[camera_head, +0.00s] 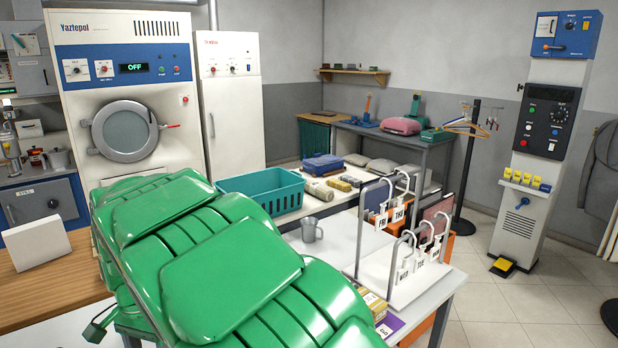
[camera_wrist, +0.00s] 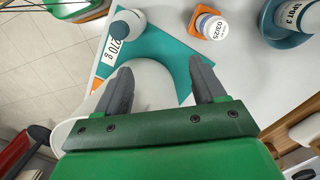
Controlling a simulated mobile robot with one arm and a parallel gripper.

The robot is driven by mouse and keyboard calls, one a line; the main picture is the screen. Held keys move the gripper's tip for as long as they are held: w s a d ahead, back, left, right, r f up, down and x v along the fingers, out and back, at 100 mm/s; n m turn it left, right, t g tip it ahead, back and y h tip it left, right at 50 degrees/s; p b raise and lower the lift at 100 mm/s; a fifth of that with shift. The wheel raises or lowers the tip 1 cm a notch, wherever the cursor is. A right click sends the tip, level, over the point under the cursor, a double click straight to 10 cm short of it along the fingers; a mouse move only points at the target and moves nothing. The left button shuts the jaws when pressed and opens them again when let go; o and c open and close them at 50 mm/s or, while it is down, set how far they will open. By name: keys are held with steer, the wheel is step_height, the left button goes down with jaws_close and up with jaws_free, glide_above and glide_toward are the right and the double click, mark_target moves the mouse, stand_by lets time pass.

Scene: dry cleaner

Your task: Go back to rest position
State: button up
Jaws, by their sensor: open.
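A white bottle (camera_wrist: 133,18) beside a "270 g" label lies past the left finger. A small white-capped jar (camera_wrist: 214,27) marked "03/25" is past the right finger. My green arm fills the lower left of the head view, and my gripper does not show there.
A labelled bottle (camera_wrist: 294,14) stands in a blue dish (camera_wrist: 284,38) at the wrist view's upper right. Tiled floor (camera_head: 530,305) is open at right.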

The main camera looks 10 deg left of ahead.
steer(key=s+d+r, duration=0.1)
steer(key=d+r, duration=0.3)
steer(key=d, duration=1.5)
steer(key=s+d+r, duration=0.1)
steer(key=d+r, duration=0.2)
steer(key=d, duration=1.5)
steer(key=s+d+f+n, duration=0.1)
steer(key=s+d, duration=1.3)
steer(key=shift+s+d+f, duration=0.15)
steer(key=shift+s+f, duration=0.1)
steer(key=shift+f, duration=0.1)
